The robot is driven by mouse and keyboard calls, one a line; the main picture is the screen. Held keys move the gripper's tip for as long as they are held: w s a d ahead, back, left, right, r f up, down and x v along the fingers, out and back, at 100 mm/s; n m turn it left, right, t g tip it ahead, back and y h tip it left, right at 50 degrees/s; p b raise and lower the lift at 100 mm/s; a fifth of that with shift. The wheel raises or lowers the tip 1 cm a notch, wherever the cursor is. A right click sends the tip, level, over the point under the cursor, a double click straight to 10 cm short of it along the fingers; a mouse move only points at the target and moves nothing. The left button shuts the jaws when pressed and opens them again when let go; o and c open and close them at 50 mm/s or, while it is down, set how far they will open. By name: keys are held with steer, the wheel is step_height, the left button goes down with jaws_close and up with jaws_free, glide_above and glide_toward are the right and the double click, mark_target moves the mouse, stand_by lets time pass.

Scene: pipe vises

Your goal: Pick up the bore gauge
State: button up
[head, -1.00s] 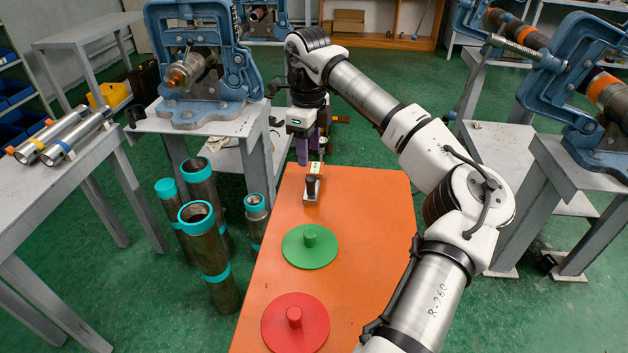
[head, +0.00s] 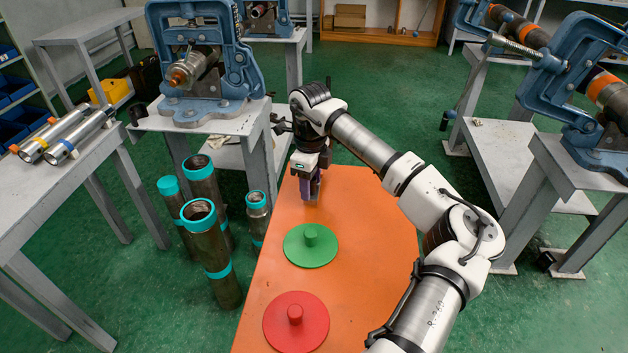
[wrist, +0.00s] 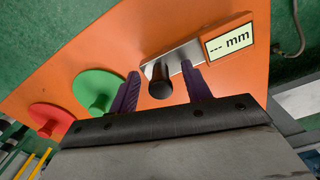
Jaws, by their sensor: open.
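The bore gauge shows in the wrist view as a black cylinder (wrist: 160,82) on a silver base plate, with a pale display reading "--- mm" (wrist: 229,41) at its far end. It stands on the orange table (wrist: 110,55). My gripper (wrist: 161,70) is open, with one purple finger on either side of the black cylinder. I cannot tell whether either finger touches it. In the head view my gripper (head: 311,196) points down over the far part of the table and hides most of the gauge.
A green disc with a peg (head: 310,246) and a red disc with a peg (head: 295,322) lie nearer on the table. Several upright pipes (head: 212,250) stand on the floor to the left. A blue vise (head: 205,60) stands on a bench behind left.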

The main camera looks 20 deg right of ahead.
jaws_close()
steer(key=shift+r, duration=0.1)
